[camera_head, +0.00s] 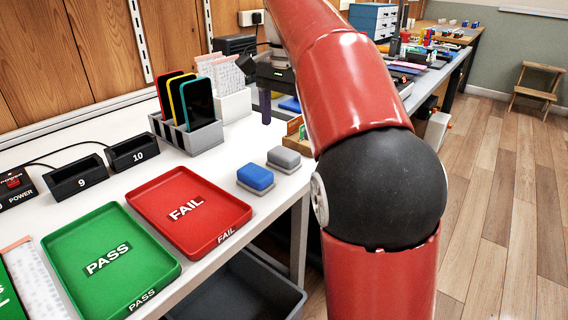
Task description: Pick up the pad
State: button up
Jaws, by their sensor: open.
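Two small block-shaped pads sit near the front edge of the white bench in the head view. One is a blue pad (256,177) on a grey base; the other is a grey pad (284,157) just behind and to its right. I cannot tell which of them is the pad of the task. My red arm fills the right middle of the view and passes close to the right of the pads. My gripper is out of the picture, so its place relative to the pads does not show.
A red FAIL tray (222,236) and a green PASS tray (158,285) lie left of the pads. Behind them a grey rack (205,140) holds several phones. Black docks numbered 9 (79,183) and 10 (139,154) stand farther left. A dark bin (235,295) is below the bench.

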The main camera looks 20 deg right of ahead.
aim_at(284, 152)
jog(key=f+b, duration=0.1)
jog(key=f, duration=0.4)
jog(key=f+b, duration=0.1)
jog(key=f, duration=0.1)
jog(key=shift+a+f+b, duration=0.3)
jog(key=shift+c, duration=0.4)
jog(key=c, duration=1)
